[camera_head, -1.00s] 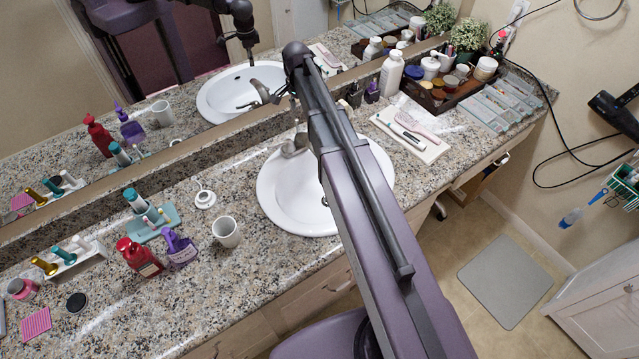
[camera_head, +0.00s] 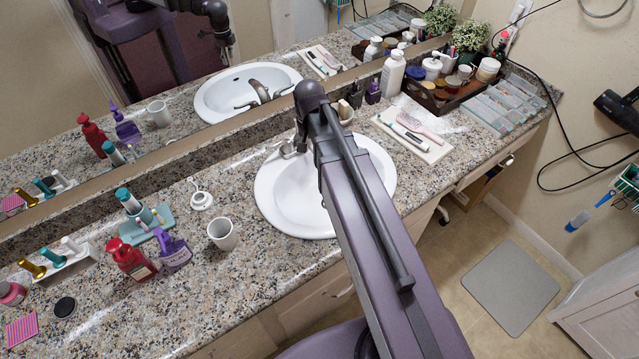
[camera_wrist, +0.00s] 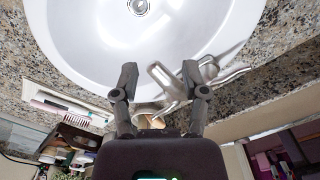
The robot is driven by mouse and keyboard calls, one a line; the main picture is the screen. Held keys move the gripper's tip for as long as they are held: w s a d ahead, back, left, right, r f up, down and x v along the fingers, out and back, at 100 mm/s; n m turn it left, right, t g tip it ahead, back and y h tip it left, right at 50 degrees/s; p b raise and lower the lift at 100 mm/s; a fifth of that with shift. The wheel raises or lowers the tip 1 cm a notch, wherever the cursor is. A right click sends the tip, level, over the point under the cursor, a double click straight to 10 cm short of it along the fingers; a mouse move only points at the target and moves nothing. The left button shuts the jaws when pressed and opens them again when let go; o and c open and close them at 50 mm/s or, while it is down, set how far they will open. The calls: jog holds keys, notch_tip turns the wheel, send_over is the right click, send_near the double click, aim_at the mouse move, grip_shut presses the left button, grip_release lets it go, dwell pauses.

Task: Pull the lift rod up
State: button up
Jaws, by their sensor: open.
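The metal faucet (camera_wrist: 160,78) stands at the edge of the white sink (camera_wrist: 90,35) in the wrist view, with a lever handle (camera_wrist: 232,74) to the right. My gripper (camera_wrist: 159,72) is open, its two dark fingers apart, with the faucet's spout showing between them and nothing held. I cannot clearly pick out the lift rod from the other faucet parts. In the head view, part of the faucet (camera_head: 288,149) shows just left of my arm, at the back of the sink (camera_head: 285,205). My arm hides my gripper and the rest of the faucet there.
A mirror (camera_head: 175,105) runs behind the granite counter (camera_head: 200,290). A white cup (camera_head: 223,234), red bottle (camera_head: 130,260) and purple bottle (camera_head: 172,250) stand left of the sink. A white tray (camera_head: 432,152) with a brush and a dark box (camera_head: 425,97) are to the right.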

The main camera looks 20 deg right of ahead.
jog(key=s+f+n+b, duration=0.3)
jog(key=s+n, duration=0.1)
jog(key=s, duration=0.6)
jog(key=shift+f+n, duration=0.15)
jog(key=shift+n, duration=0.15)
jog(key=shift+a, duration=0.15)
dwell(1.2)
